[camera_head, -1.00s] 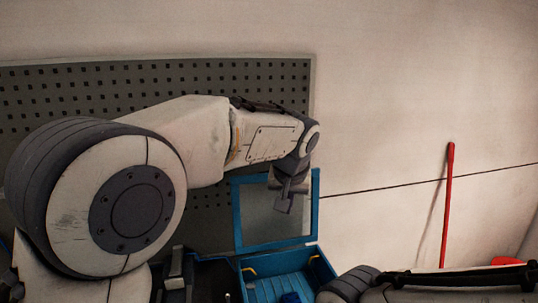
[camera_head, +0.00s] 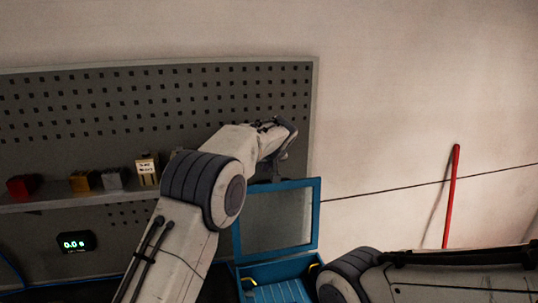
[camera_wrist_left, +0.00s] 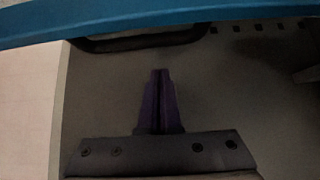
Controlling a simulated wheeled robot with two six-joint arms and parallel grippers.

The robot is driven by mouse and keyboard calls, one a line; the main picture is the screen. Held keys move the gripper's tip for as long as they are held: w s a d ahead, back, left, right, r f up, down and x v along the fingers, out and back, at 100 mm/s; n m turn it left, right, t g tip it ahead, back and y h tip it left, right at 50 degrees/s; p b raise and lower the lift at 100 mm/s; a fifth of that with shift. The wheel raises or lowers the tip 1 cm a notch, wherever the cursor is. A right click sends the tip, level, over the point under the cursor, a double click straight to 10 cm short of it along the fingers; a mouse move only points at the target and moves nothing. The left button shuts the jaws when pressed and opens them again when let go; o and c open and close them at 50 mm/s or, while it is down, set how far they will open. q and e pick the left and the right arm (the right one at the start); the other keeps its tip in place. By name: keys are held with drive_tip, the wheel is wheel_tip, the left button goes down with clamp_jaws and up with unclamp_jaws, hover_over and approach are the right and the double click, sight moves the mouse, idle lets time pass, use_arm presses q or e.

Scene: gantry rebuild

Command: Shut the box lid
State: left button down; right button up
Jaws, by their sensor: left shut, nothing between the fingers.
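The blue box (camera_head: 284,270) stands at the bottom middle of the head view, open, its lower part cut off by the frame. Its lid (camera_head: 318,215), a blue frame around a grey see-through panel, stands raised at the box's back. My left gripper (camera_head: 277,172) is at the lid's top edge, at or behind it; contact cannot be told. In the left wrist view its purple fingers (camera_wrist_left: 160,100) are shut together and empty, with a blue bar (camera_wrist_left: 150,18), likely the lid's edge, across the top. My right gripper is out of view.
A grey pegboard (camera_head: 120,105) stands behind, with a shelf (camera_head: 80,202) bearing small blocks (camera_head: 82,182) at left. A lit display (camera_head: 74,241) is below it. A red pole (camera_head: 452,195) leans on the wall at right. My right forearm crosses the lower right.

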use_arm(q)
drive_tip(key=shift+f, duration=0.25)
drive_tip(key=shift+s+d+f+p, duration=0.1)
drive_tip(key=shift+s+d, duration=0.1)
drive_tip(key=shift+s, duration=0.4)
drive_tip(key=shift+s+d+f+p, duration=0.1)
drive_tip(key=shift+s+d+p, duration=0.05)
drive_tip(key=shift+s, duration=0.4)
drive_tip(key=shift+s+d+f+p, duration=0.1)
drive_tip(key=shift+s+d, duration=0.1)
drive_tip(key=shift+s, duration=0.4)
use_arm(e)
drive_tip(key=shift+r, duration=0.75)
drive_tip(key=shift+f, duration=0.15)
